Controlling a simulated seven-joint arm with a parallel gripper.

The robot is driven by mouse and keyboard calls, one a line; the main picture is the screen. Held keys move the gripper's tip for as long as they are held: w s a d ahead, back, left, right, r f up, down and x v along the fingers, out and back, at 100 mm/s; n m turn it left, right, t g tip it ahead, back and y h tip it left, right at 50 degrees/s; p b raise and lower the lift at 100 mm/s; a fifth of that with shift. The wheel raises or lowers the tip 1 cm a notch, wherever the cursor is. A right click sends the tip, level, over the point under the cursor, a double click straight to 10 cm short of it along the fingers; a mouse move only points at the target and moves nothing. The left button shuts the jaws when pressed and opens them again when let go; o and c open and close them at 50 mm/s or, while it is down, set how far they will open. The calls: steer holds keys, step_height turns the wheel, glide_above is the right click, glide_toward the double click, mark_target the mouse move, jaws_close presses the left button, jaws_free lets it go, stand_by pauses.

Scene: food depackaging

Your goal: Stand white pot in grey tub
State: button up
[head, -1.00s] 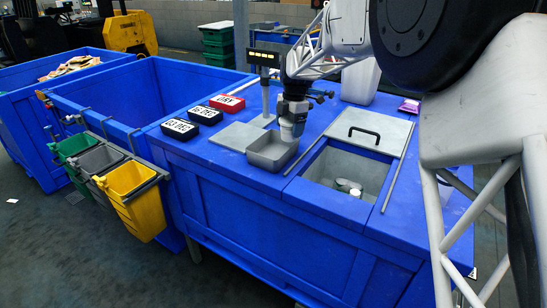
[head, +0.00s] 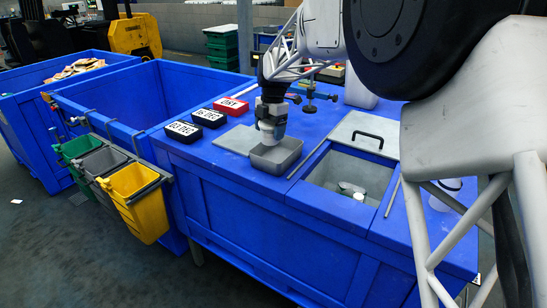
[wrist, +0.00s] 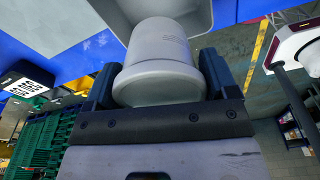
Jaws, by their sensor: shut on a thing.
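My gripper (head: 270,122) is shut on the white pot (head: 268,136), which is upright at the back left of a shallow grey tub (head: 289,158) on the blue table. The pot's lower end overlaps the tub's opening in the head view. I cannot tell whether it touches the tub floor. In the wrist view the white pot (wrist: 160,55) sits between both jaws, its wide rim towards the gripper. A grey surface shows behind it there.
A grey bin (head: 100,162) hangs on a blue crate between green and yellow bins. Black and red label blocks (head: 209,117) stand left of the tub, near a flat grey plate (head: 234,139). A recessed well (head: 325,175) with several items lies right.

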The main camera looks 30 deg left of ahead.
mark_target(270, 140)
steer(key=shift+f, duration=2.15)
steer(key=shift+f, duration=2.5)
steer(key=shift+f, duration=0.15)
steer(key=o, duration=0.7)
steer(key=shift+o, duration=0.2)
steer(key=r, duration=0.4)
steer(key=w+r, duration=0.1)
steer(key=r, duration=0.7)
steer(key=shift+w+d+r, duration=0.1)
steer(key=shift+w+d, duration=0.1)
steer(key=shift+d, duration=0.1)
